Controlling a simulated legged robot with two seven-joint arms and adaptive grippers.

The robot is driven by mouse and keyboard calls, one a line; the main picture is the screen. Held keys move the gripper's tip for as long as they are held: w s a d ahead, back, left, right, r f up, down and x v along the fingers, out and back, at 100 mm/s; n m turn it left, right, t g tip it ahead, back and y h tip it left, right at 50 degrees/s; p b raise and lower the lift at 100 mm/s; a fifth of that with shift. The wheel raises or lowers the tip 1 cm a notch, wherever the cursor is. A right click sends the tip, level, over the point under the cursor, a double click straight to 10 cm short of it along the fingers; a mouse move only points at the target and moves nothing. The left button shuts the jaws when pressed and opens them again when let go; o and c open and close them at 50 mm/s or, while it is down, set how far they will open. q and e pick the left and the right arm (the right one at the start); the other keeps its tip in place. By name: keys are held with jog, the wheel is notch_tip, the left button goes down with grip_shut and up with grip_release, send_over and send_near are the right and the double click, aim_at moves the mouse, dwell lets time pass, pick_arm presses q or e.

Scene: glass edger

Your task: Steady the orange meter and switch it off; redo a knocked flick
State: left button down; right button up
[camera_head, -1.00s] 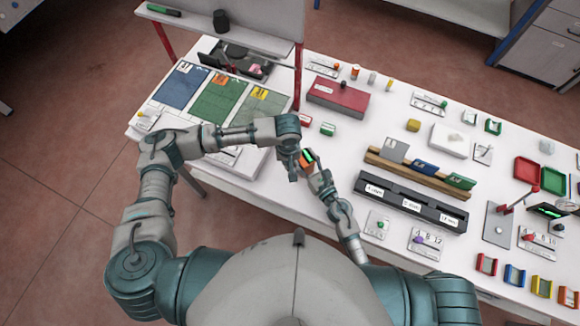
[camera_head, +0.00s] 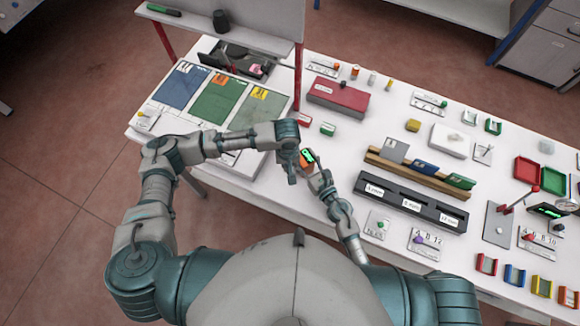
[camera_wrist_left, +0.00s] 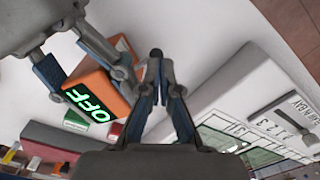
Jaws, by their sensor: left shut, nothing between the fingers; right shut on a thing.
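The orange meter (camera_head: 307,158) is a small box with a dark face and green display. In the left wrist view the display (camera_wrist_left: 90,105) reads OFF. My right gripper (camera_head: 313,169) is shut on the meter; in the left wrist view its fingers (camera_wrist_left: 88,76) sit on either side of the orange body. My left gripper (camera_head: 292,180) is just left of the meter in the head view. In the left wrist view it is shut and empty (camera_wrist_left: 156,56), its tips apart from the meter. The meter's switch cannot be made out.
A dark labelled slot block (camera_head: 410,203) and a wooden rack (camera_head: 420,172) with upright cards stand to the right. A red box (camera_head: 338,97) and a small green block (camera_head: 328,129) lie behind.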

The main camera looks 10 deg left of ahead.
pick_arm(q)
jog(key=r, duration=0.5)
jog(key=shift+s+a+r, duration=0.25)
jog(key=shift+a, duration=0.15)
pick_arm(e)
jog(key=o, duration=1.4)
